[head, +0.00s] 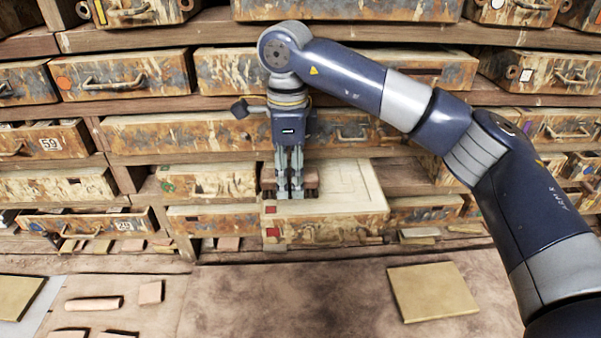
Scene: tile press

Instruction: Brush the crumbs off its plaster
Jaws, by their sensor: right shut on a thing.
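My right gripper (289,190) points straight down and is shut on a brown block-like thing, seemingly the brush (311,180). The fingers cover much of it. It is at the left part of a pulled-out drawer (335,229) with red marks on its front. The pale plaster (350,182) fills the top of this drawer. I cannot tell whether the brush touches the plaster. Crumbs are too small to make out. My left gripper is not in view.
Rows of worn drawers fill the wall; one numbered drawer (90,222) stands out at the lower left. Small tile pieces lie along the ledge. On the table are a tan square tile (432,291), a roller-like piece (93,303) and small tiles (150,292). The table's middle is clear.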

